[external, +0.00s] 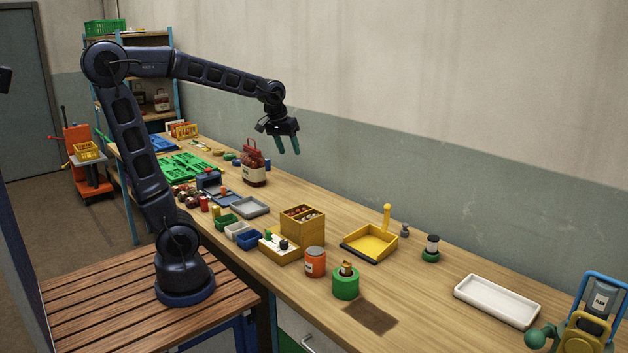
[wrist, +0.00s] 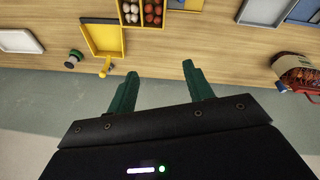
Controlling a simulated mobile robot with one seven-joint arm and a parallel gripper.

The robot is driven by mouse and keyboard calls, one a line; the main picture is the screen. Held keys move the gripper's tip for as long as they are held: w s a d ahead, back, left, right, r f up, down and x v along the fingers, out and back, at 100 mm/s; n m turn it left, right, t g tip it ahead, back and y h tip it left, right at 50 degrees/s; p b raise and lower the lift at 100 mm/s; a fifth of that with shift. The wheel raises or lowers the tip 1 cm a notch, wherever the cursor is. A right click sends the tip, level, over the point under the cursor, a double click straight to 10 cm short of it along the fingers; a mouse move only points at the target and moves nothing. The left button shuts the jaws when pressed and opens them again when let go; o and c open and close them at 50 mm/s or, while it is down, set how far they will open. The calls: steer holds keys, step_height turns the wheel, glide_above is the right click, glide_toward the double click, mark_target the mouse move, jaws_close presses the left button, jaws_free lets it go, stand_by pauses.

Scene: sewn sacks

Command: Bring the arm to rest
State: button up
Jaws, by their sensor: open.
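My arm stands on the slatted wooden platform at the left, raised and bent over the workbench. My gripper (external: 288,144) hangs in the air above the bench, its two green fingers apart with nothing between them. In the wrist view my gripper (wrist: 160,82) also shows open and empty, with bench and wall behind it. A dark red sack-like item with a pale label (external: 254,165) stands on the bench below and to the left of the gripper; it also shows at the right of the wrist view (wrist: 298,74).
The workbench (external: 415,290) holds a yellow tray (external: 370,243), a wooden box with compartments (external: 302,226), an orange jar (external: 315,262), a green container (external: 345,284), a white tray (external: 496,300) and several small bins. A wall runs behind the bench. The air around the gripper is clear.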

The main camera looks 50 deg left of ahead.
steer(key=s+a+f+m, duration=0.1)
steer(key=s, duration=0.8)
steer(key=s+a+f+m+t, duration=0.1)
steer(key=s+a+f+m, duration=0.1)
steer(key=s, duration=0.7)
steer(key=shift+s+a+y, duration=0.25)
steer(key=shift+s+y, duration=0.05)
steer(key=shift+s, duration=0.05)
